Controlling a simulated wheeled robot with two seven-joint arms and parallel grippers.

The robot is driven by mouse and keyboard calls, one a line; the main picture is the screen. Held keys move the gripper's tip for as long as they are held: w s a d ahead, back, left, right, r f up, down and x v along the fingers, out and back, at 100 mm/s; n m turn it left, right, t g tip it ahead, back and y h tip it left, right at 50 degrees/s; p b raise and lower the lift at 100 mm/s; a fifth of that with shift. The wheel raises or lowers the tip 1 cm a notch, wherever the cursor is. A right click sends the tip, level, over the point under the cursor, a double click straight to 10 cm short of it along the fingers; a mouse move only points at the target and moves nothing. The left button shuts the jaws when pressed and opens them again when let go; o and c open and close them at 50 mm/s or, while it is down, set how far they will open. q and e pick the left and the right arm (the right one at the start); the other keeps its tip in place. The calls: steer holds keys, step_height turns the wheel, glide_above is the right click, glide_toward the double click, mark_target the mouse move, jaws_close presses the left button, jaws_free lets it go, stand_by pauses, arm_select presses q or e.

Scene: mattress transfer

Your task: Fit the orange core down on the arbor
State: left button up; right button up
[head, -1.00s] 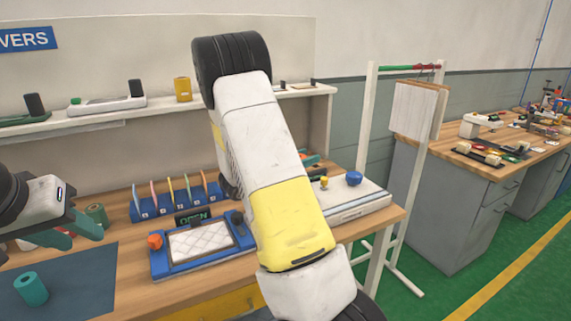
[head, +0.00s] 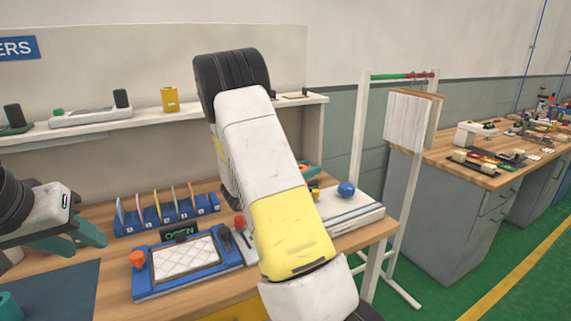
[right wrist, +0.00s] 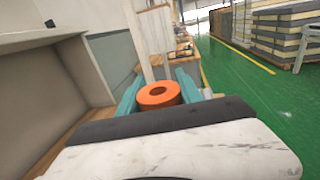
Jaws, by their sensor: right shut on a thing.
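The orange core (right wrist: 159,95), a short thick ring with a central hole, is held between the teal fingers of my right gripper (right wrist: 157,92) in the right wrist view. In the head view my right arm's links hide that gripper and the core. I cannot make out the arbor for certain in either view. My left gripper (head: 78,238) is at the left of the head view, above the bench, with its teal fingers apart and nothing seen between them.
On the wooden bench are a blue tray with a quilted white pad (head: 185,258), a blue rack of upright cards (head: 165,218), an OPEN sign (head: 180,231) and a pale slab with a blue ball (head: 346,189). A white frame (head: 357,130) stands right of the bench.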

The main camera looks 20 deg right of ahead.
steer(key=shift+f, duration=1.85)
steer(key=shift+f, duration=2.8)
steer(key=o, duration=1.5)
steer(key=shift+c, duration=0.2)
steer(key=shift+v, duration=3.95)
